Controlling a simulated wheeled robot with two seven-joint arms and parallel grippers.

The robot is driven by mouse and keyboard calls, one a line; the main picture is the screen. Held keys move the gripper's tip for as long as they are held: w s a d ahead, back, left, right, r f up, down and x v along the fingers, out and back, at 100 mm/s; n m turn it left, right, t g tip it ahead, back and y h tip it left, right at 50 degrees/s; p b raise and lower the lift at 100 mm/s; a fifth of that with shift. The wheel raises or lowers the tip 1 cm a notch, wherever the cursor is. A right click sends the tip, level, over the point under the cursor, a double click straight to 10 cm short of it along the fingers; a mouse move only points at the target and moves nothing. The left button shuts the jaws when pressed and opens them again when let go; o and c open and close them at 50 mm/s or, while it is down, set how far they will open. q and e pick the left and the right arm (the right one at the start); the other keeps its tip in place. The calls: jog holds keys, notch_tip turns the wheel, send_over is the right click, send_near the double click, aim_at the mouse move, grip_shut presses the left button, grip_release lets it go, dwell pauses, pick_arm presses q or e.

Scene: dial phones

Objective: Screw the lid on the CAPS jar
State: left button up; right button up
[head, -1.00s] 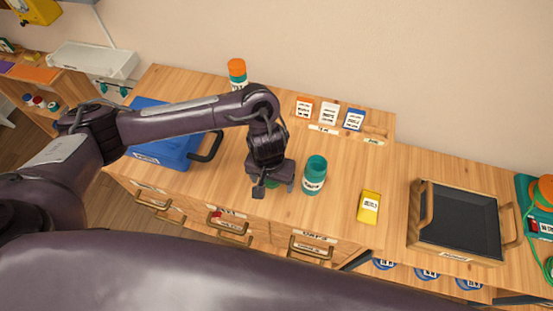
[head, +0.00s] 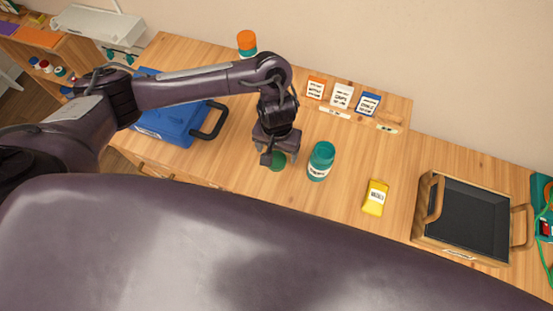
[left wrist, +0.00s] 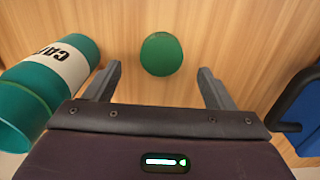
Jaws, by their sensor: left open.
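The CAPS jar (head: 321,161) is a teal jar with a white label, standing without a lid on the wooden counter, right of my left gripper in the head view. It also shows at the left of the left wrist view (left wrist: 42,88), where "CAP" can be read. A round green lid (head: 277,160) lies flat on the counter, partly hidden by my left gripper (head: 277,157) in the head view. In the left wrist view the lid (left wrist: 161,54) lies beyond and between the open, empty fingertips (left wrist: 158,78). My right gripper is out of view.
A yellow packet (head: 375,197) lies right of the jar, and a wooden tray with a dark bottom (head: 422,229) is farther right. A blue case (head: 172,130) with a dark handle stands at left. An orange-lidded jar (head: 247,43) stands at the back. Bare counter lies around the CAPS jar.

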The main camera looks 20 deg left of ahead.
aim_at(276, 159)
pick_arm(q)
notch_tip(276, 159, down, 5)
jog(key=b, duration=0.2)
jog(key=shift+w+a+f+b, duration=0.1)
jog(key=shift+a+b, duration=0.05)
jog(key=shift+b, duration=0.2)
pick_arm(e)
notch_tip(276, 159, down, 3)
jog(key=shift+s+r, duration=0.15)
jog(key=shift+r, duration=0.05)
pick_arm(q)
jog(key=shift+c, duration=0.4)
jog(key=c, duration=1)
